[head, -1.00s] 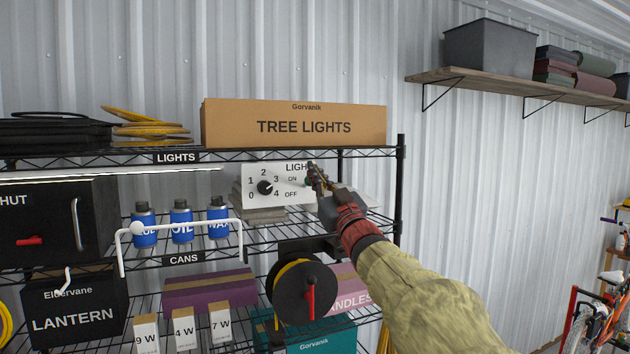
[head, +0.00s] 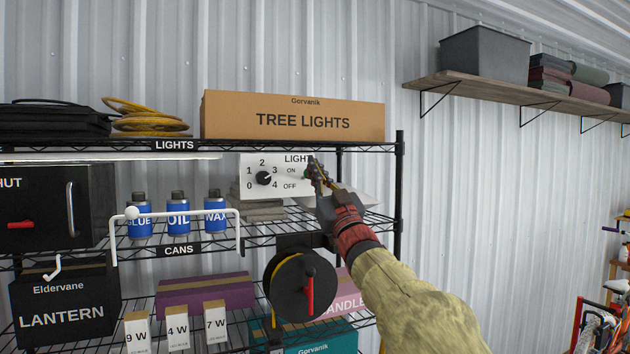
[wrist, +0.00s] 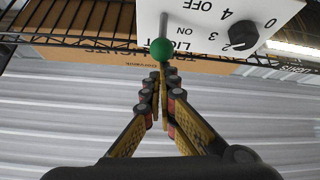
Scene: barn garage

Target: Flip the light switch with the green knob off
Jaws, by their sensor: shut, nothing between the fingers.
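The white switch panel (head: 263,177) stands on the middle shelf, marked LIGHT, ON and OFF, with a black dial (head: 264,178) numbered 0 to 4. In the wrist view the panel (wrist: 210,22) appears upside down, and a grey lever ends in a green knob (wrist: 162,49). The lever points toward the LIGHT lettering side, though it also sticks out toward the camera. My gripper (head: 316,165) is shut and empty at the panel's right edge, and covers most of the lever in the head view. In the wrist view its fingertips (wrist: 163,76) are close to the knob; contact cannot be told.
A TREE LIGHTS box (head: 303,120) lies on the shelf above. Blue cans (head: 178,218) and a white bent rail (head: 181,211) are to the left. A reel with a red handle (head: 300,285) hangs below.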

